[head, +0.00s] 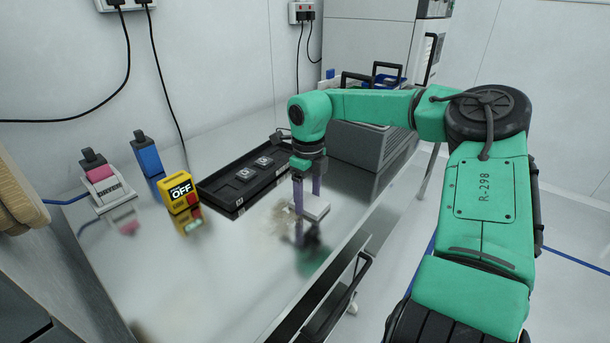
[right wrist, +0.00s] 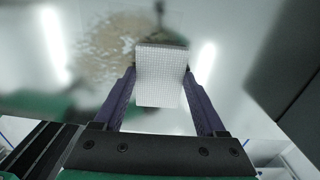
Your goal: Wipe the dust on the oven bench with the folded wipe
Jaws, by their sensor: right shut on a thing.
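The folded wipe (head: 316,210) is a small white pad just at the bench top; the right wrist view shows its gridded face (right wrist: 158,78). My right gripper (head: 307,202) is shut on the wipe, its purple fingers pointing down on either side, seen also in the right wrist view (right wrist: 159,85). A brownish dust patch (head: 276,222) lies on the shiny oven bench (head: 225,262), just left of the wipe. The dust also shows in the right wrist view (right wrist: 108,48). I cannot tell whether the wipe touches the bench. My left gripper is not in view.
A black tray (head: 217,190) with two square parts lies behind the dust. A yellow OFF box (head: 178,192), a blue-topped item (head: 147,154) and a pink-and-white item (head: 101,180) stand left. A grey unit (head: 360,147) stands behind my right arm. The bench's front left is mostly clear.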

